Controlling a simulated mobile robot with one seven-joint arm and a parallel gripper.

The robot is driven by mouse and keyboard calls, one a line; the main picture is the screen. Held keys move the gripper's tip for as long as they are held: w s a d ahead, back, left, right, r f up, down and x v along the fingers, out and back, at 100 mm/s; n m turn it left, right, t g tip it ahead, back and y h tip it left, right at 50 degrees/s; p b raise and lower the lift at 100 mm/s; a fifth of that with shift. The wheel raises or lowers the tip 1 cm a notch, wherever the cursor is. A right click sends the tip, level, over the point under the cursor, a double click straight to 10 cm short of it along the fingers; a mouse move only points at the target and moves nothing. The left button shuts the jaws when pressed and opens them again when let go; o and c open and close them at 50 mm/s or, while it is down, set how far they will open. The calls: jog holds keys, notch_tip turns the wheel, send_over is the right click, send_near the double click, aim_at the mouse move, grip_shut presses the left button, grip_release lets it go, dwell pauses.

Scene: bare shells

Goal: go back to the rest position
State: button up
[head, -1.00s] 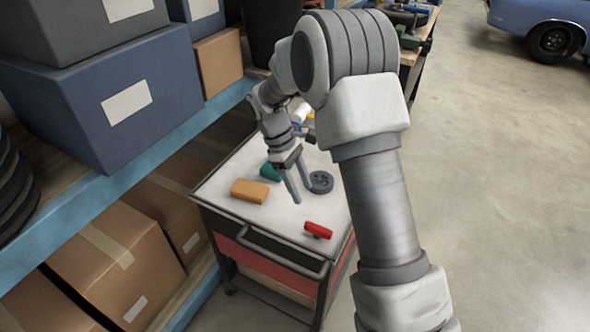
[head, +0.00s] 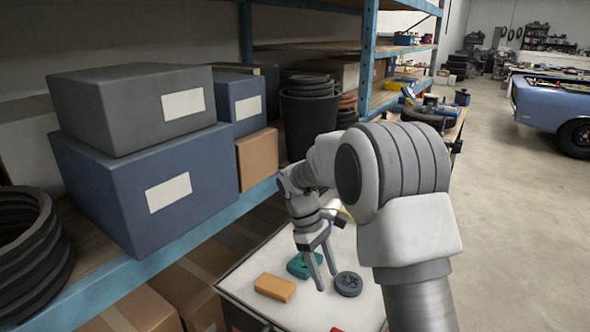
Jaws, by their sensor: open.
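My gripper (head: 326,275) is open and points down over the white top of a tool cart (head: 302,307). Nothing shows between its two fingers. An orange block (head: 275,287) lies on the cart to the left of the fingers. A green object (head: 299,266) lies just behind the fingers and is partly hidden by them. A dark grey round part (head: 348,284) lies just to the right of the fingers. A bit of a red object (head: 336,329) shows at the bottom edge of the picture. My arm hides the cart's right side.
A shelf with a blue beam (head: 190,232) runs along the left and holds blue boxes (head: 145,185), a small cardboard box (head: 257,160) and a black bin (head: 308,118). A cluttered workbench (head: 440,112) stands behind my arm. Open concrete floor (head: 510,220) lies to the right, with a blue car beyond.

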jog(key=s+d+r+m+t+y+p, duration=0.1)
jog(key=s+d+r+m+t, duration=0.1)
jog(key=s+r, duration=0.45)
jog(key=s+d+r+m+t+y+p, duration=0.1)
jog(key=s+d+r+m+p, duration=0.2)
jog(key=r, duration=0.7)
jog(key=s+r+m+t+p, duration=0.1)
jog(key=s+r+m+t, duration=0.1)
jog(key=s, duration=0.5)
jog(key=s+r+m+t+y, duration=0.1)
jog(key=s+r+m+t, duration=0.2)
jog(key=s, duration=0.5)
jog(key=shift+d+r+p, duration=0.15)
jog(key=shift+r+p, duration=0.1)
jog(key=shift+p, duration=0.1)
